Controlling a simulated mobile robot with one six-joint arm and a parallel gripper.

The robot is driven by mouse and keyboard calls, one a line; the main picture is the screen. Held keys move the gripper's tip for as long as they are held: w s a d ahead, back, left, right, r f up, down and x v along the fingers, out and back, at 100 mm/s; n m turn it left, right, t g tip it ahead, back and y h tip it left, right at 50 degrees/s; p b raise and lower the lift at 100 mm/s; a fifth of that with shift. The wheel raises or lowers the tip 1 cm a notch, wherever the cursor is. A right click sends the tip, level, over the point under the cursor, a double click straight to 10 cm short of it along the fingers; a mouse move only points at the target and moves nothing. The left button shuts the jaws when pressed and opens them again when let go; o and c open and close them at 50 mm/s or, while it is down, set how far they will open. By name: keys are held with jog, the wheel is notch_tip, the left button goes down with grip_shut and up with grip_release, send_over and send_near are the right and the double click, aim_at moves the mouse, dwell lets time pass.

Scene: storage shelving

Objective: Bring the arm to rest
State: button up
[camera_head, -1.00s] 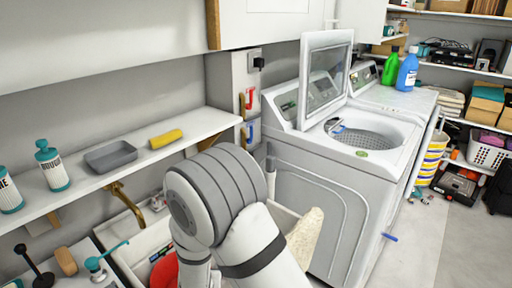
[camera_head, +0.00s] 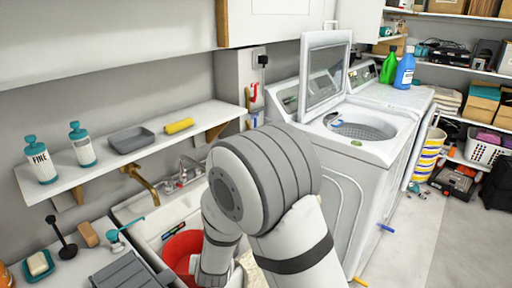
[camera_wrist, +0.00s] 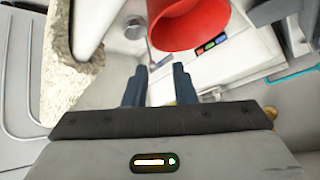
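My arm (camera_head: 262,185) is bent in the lower middle of the head view, in front of the sink and the washing machine. My gripper (camera_wrist: 159,84) shows in the wrist view with its two dark fingers apart and nothing between them. In the head view the gripper is hidden behind my arm. A red bucket (camera_wrist: 190,24) lies beyond the fingertips in the wrist view. The head view shows the same bucket (camera_head: 181,250) in the sink, partly covered by my arm.
The sink (camera_head: 148,222) is below a white wall shelf (camera_head: 110,166) holding bottles, a grey tray (camera_head: 131,139) and a yellow item (camera_head: 180,126). An open-lidded washing machine (camera_head: 343,165) stands right of my arm. Floor (camera_head: 416,235) at right is mostly clear.

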jog(key=s+d+r+g, duration=0.2)
jog(key=s+d+r, duration=0.1)
jog(key=d+r, duration=0.95)
jog(key=s+d+r+g+h, duration=0.1)
jog(key=s+d+r, duration=0.3)
jog(key=s+d, duration=0.3)
jog(key=s+d+r+g+h+p, duration=0.1)
jog(key=s+d+r+g, duration=0.1)
jog(key=s+d+r, duration=0.3)
jog(key=s+d, duration=0.2)
jog(key=d, duration=0.2)
jog(key=shift+s, duration=0.15)
